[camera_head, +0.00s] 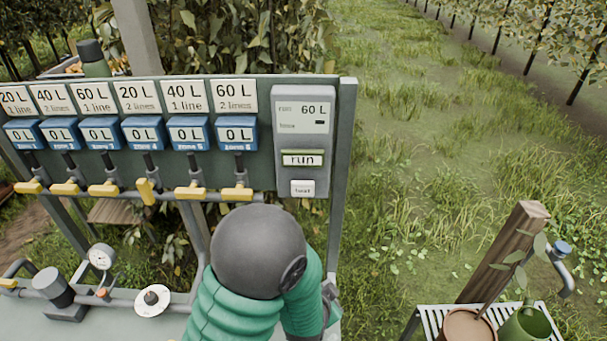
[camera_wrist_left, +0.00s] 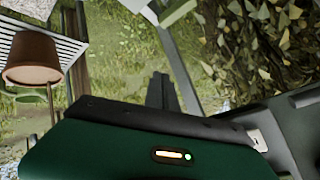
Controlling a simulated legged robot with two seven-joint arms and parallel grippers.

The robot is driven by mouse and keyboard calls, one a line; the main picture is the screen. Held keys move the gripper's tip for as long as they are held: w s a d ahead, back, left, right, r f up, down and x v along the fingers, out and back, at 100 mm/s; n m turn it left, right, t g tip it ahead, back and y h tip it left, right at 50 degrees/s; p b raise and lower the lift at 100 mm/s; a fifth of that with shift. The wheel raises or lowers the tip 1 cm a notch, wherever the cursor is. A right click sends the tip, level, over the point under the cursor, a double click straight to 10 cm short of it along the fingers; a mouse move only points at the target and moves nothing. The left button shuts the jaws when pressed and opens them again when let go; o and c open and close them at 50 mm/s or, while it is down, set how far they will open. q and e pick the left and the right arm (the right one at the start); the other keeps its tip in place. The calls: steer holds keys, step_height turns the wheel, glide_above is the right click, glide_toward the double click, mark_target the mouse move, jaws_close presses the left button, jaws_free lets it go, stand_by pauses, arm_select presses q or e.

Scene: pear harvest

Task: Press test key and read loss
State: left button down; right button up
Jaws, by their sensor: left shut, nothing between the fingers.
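The grey control box (camera_head: 303,140) is at the right end of the panel in the head view. Its screen (camera_head: 302,117) reads "run 60 L", with a short dark bar on the loss line. Below are a lit "run" label (camera_head: 302,159) and the small white test key (camera_head: 302,188). My left arm, green with a dark round joint, stands in front of the panel below the key. It hides most of its gripper in the head view. In the left wrist view my left gripper (camera_wrist_left: 161,90) shows dark fingers closed together, with nothing between them. My right gripper is not in view.
Blue meters (camera_head: 187,134) reading 0 L line the panel under volume cards. Yellow valve handles (camera_head: 190,192) sit below; one is turned differently. A gauge (camera_head: 102,257) and pipes are lower left. A slatted stand (camera_head: 427,319) with pots is lower right. Grass lies right of the panel.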

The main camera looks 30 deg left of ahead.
arm_select(q)
steer(key=a+r+m+t+y+p, duration=0.2)
steer(key=a+r+m+y+p, duration=0.1)
steer(key=r, duration=0.4)
steer(key=s+a+r+m+t+y+p, duration=0.1)
steer(key=a+r+m+t+y+p, duration=0.2)
steer(key=r, duration=0.5)
steer(key=shift+s+a+r+m+t+y+p, duration=0.3)
steer(key=shift+a+m+y+p, duration=0.15)
steer(key=shift+a+m, duration=0.25)
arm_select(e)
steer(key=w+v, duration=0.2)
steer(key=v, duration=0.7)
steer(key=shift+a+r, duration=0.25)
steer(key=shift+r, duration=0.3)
arm_select(q)
steer(key=shift+w, duration=0.1)
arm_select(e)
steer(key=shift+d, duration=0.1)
